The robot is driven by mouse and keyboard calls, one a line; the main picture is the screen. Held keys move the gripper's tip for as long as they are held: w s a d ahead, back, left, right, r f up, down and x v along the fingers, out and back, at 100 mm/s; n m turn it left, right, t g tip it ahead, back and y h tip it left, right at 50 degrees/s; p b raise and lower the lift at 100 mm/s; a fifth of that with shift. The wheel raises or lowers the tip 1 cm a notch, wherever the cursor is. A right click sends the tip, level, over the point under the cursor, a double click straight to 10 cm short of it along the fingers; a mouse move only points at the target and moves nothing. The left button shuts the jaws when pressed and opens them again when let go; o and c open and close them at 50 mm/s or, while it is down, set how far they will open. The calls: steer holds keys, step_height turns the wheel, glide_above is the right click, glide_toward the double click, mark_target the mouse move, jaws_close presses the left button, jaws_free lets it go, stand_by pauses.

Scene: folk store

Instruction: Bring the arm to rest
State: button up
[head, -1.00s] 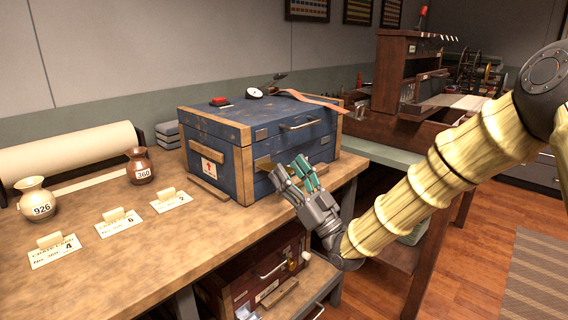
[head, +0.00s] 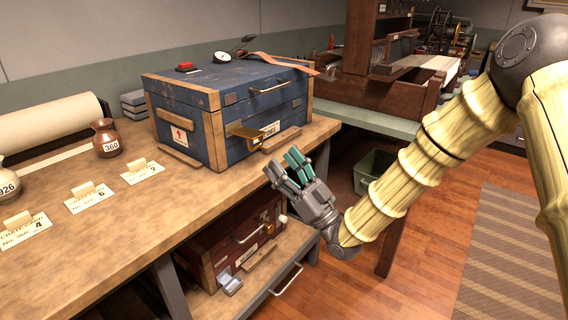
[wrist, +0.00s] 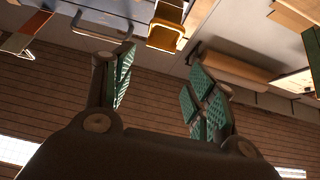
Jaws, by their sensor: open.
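My gripper (head: 288,170) is open and empty, with grey links and green finger pads. It hangs in the air in front of the bench's right end, to the right of and below the blue crate's front. In the wrist view its two fingers (wrist: 158,88) stand wide apart with nothing between them. My arm reaches in from the right side of the head view. The blue crate (head: 190,135) with wooden corners stands on the workbench (head: 130,225). A brass latch (head: 258,134) sticks out at its front; it also shows in the wrist view (wrist: 167,30).
A red crate (head: 220,248) sits on the shelf below the bench. Two vases, a brown one (head: 107,140) and a cream one (head: 8,178), and several number cards (head: 90,196) stand at left. A green bin (head: 374,172) is behind my arm. Open floor (head: 430,270) lies at right.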

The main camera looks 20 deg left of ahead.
steer(key=d+f+m+t+h, duration=0.1)
steer(key=d+f+m+h, duration=0.4)
steer(key=f, duration=0.9)
steer(key=d+f+m+t+h, duration=0.15)
steer(key=d+f+h, duration=0.45)
steer(key=f, duration=0.7)
steer(key=s+d+f+m+g+h, duration=0.2)
steer(key=s+d+f+g+h, duration=0.15)
steer(key=s+d+f, duration=0.5)
steer(key=s+d+f+m+g+h, duration=0.2)
steer(key=s+d+f+h, duration=0.35)
steer(key=f, duration=0.65)
steer(key=s+d+f+m+g+h, duration=0.2)
steer(key=s+d+f+g, duration=0.15)
steer(key=s+d, duration=0.6)
steer(key=s+d+f+m+g+h, duration=0.25)
steer(key=s+d+g, duration=0.2)
steer(key=s, duration=0.95)
step_height(320, 180, up, 24)
steer(key=n+t+p, duration=0.1)
steer(key=p, duration=2.3)
steer(key=shift+w+d+y, duration=0.3)
steer(key=shift+w+y, duration=0.05)
steer(key=shift+w, duration=0.05)
